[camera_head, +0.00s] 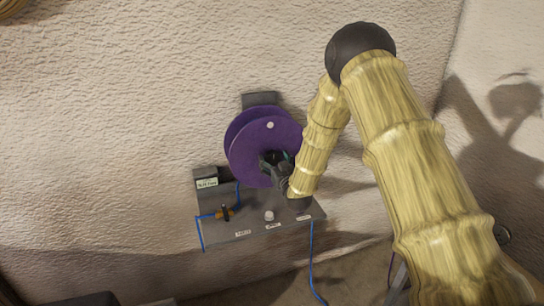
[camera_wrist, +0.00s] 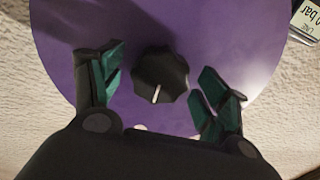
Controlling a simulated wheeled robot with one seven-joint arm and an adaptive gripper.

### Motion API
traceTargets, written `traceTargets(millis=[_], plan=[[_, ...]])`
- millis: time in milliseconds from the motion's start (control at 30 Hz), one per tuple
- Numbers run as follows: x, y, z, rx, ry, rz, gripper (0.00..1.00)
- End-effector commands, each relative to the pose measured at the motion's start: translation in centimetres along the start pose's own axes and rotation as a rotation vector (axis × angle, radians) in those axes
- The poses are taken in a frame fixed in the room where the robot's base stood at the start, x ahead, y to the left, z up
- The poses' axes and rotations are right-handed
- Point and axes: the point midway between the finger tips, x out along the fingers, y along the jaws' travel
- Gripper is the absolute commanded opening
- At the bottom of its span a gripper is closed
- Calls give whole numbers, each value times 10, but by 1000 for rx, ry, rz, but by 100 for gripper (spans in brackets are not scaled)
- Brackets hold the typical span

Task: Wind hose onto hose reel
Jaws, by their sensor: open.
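The purple hose reel (camera_head: 262,140) is mounted against the wall; its disc also fills much of the wrist view (camera_wrist: 215,25). A pale round spot or knob (camera_head: 269,125) sits on its upper face. My gripper (camera_head: 276,166) is in front of the reel's lower part. In the wrist view my open gripper (camera_wrist: 162,74) has its green-padded fingers on either side of a black lobed knob (camera_wrist: 160,75) with a white mark, with gaps visible on both sides. Thin blue hose (camera_head: 311,265) hangs below the shelf, and another blue length (camera_head: 201,232) hangs at its left.
A grey shelf (camera_head: 255,230) with small white labels stands below the reel. It carries a brass fitting (camera_head: 224,213) and a white knob (camera_head: 269,215). A labelled box (camera_head: 206,183) is at its left. Bare rough wall (camera_head: 110,110) lies to the left.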

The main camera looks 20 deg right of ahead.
Motion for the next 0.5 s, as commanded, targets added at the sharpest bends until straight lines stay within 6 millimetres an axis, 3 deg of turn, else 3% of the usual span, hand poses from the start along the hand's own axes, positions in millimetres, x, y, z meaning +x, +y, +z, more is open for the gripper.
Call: traceTargets(millis=[200, 500], plan=[[15, 0, 0, 1, 0, 0, 75], [17, 0, 0, 1, 0, 0, 75]])
